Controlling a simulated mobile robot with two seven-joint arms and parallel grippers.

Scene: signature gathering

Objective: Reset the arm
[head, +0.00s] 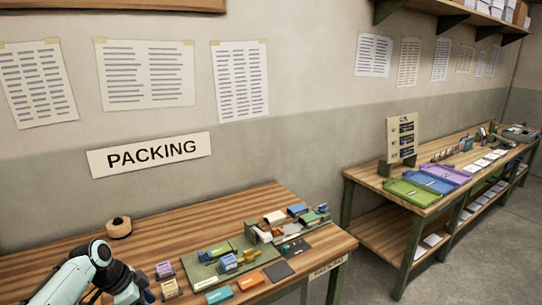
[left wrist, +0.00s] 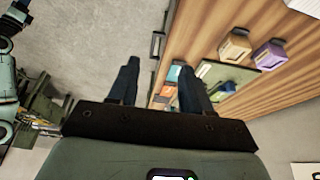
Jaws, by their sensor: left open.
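My left arm (head: 95,268) comes in at the lower left of the head view, bent over the near edge of the packing table. Its gripper is cut off by the bottom of that view. In the left wrist view my left gripper (left wrist: 157,78) shows two dark fingers set apart with nothing between them. Past the fingers are the table's edge and the grey floor.
The packing table (head: 60,246) holds a tape roll (head: 118,227), a green mat (head: 217,271), small coloured boxes and an orange card (head: 250,280). A second table (head: 365,176) at right carries green, blue and purple trays. Floor between the tables is clear.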

